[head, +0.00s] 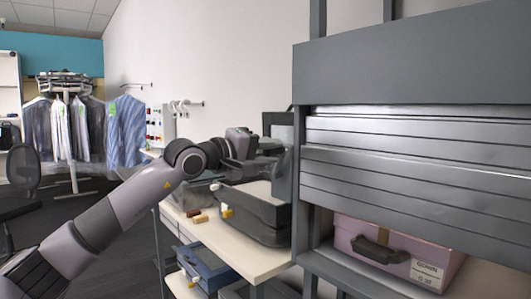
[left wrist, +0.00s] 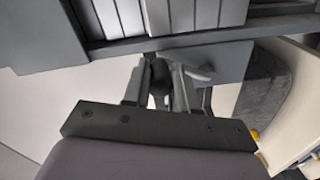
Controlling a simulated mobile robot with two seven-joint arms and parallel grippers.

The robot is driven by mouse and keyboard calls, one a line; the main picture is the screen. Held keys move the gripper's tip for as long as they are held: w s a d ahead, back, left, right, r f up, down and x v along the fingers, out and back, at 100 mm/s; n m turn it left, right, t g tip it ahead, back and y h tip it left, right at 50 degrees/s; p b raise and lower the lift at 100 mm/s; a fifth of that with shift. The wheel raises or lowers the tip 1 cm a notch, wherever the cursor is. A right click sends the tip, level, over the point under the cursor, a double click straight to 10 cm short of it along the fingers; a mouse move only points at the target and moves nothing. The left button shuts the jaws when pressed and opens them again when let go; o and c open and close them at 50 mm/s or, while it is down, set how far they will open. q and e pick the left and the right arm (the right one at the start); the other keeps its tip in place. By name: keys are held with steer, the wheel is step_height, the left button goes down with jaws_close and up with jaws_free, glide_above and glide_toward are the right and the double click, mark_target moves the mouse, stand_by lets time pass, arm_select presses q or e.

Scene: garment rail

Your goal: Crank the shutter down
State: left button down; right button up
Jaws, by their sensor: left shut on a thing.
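The grey slatted shutter (head: 415,155) hangs partly lowered under its grey housing (head: 420,55) in the head view. Its lower edge is just above the pink case on the shelf. The slats also show at the top of the left wrist view (left wrist: 160,15). My left gripper (head: 268,148) is at the left post of the shutter frame. In the left wrist view its fingers (left wrist: 160,85) are shut around a dark upright crank handle (left wrist: 159,76). The rest of the crank is mostly hidden by the gripper and arm. My right gripper is not in view.
The pink case (head: 395,250) with a dark handle sits below the shutter. A cream table (head: 245,258) left of the frame holds a dark bin (head: 255,212) and small items. A clothes rack (head: 72,140) and chair (head: 22,175) stand farther left.

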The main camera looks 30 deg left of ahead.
arm_select(q)
steer(key=shift+d+m, duration=0.15)
steer(key=shift+m, duration=0.15)
stand_by(0.4)
steer(key=c, duration=0.9)
jaws_free()
steer(key=shift+s, duration=0.1)
steer(key=shift+f, duration=0.1)
steer(key=b+v, duration=0.1)
steer(key=v, duration=0.4)
steer(key=shift+s+b, duration=0.3)
steer(key=shift+b, duration=0.1)
steer(key=shift+v, duration=0.8)
